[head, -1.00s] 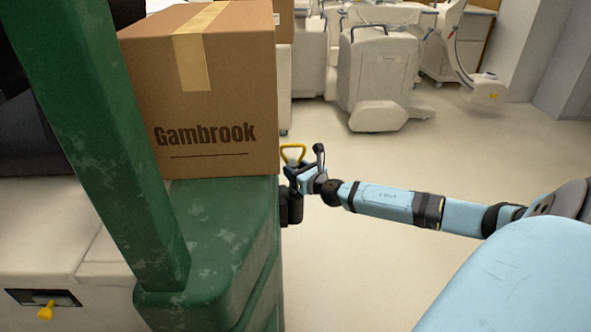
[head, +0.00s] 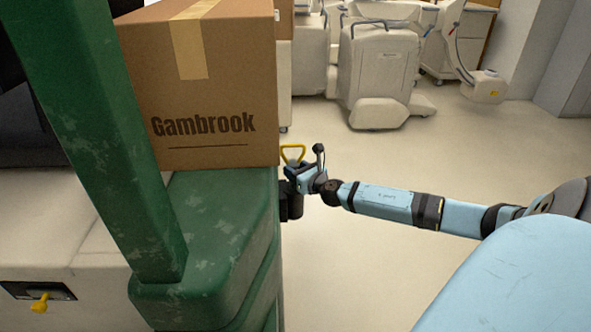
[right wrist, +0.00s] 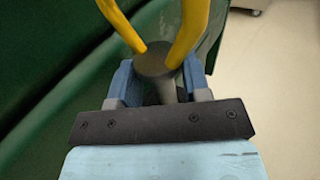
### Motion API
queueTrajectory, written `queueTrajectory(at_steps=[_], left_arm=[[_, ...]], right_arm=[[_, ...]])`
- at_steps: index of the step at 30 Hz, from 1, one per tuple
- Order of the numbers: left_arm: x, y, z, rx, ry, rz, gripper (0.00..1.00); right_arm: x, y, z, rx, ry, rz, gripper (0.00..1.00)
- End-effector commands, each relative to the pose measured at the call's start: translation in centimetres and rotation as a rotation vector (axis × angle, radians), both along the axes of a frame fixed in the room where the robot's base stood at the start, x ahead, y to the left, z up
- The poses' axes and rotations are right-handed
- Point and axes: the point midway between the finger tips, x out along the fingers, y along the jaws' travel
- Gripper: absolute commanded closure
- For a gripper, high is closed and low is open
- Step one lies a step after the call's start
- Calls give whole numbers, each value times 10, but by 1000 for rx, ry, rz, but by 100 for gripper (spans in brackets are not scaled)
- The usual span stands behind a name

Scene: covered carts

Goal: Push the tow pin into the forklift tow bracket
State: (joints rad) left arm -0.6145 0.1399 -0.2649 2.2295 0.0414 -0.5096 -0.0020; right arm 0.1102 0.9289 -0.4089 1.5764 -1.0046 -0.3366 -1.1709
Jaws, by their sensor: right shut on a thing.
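The tow pin shows as a yellow loop handle (head: 293,152) just right of the box in the head view. In the right wrist view its yellow handle (right wrist: 185,40) joins a dark round cap with a grey shank below. My right gripper (right wrist: 165,88) is shut on the tow pin, with a blue-grey finger on each side of the shank. In the head view the right gripper (head: 298,175) is beside the green forklift body (head: 222,215). A dark bracket-like part (head: 291,205) shows below the gripper at the forklift's edge. The pin's lower end is hidden. My left gripper is not in view.
A cardboard box (head: 205,100) marked Gambrook sits on the forklift body, behind a green post (head: 100,140). A yellow knob (head: 40,303) is at lower left. Pale covered carts (head: 378,75) stand at the back. The floor (head: 350,265) around my right arm is clear.

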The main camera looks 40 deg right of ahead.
Motion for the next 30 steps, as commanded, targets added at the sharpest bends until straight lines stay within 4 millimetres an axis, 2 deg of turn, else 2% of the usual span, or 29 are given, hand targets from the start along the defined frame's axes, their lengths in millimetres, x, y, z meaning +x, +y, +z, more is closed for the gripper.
queueTrajectory(at_steps=[16, 30], left_arm=[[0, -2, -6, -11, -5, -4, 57], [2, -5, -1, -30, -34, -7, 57]], right_arm=[[0, 0, -13, 0, -2, -1, 99], [0, 0, -22, 0, -3, -1, 99]])
